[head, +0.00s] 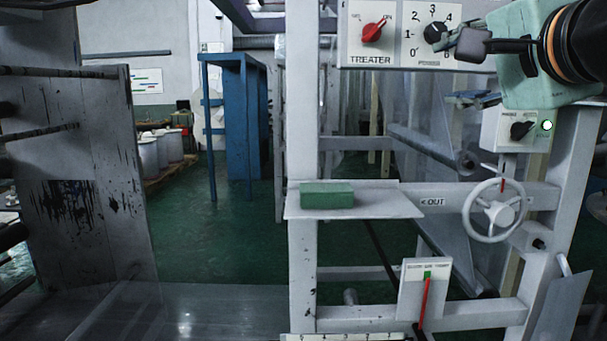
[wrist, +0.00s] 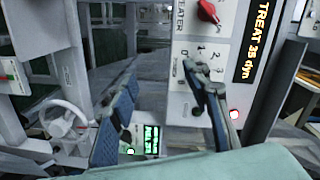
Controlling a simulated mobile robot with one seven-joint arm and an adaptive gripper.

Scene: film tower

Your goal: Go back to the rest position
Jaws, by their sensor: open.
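My gripper (head: 462,43) is at the upper right of the head view, level with the numbered dial on the white treater panel (head: 400,62). Its jaws are open and nothing shows between them. The black dial knob (head: 436,31) lies just left of the fingertips; whether they touch it I cannot tell. In the wrist view the two blue-padded fingers of my gripper (wrist: 163,75) stand apart, and the right finger covers part of the dial. The red treater knob (head: 373,31) also shows in the wrist view (wrist: 208,11).
Below my gripper are a small switch box (head: 516,132) with a lit green lamp and a white handwheel (head: 495,210). A green block (head: 327,195) lies on a grey shelf (head: 375,204). A red lever (head: 424,302) is lower down. Green floor is open at centre left.

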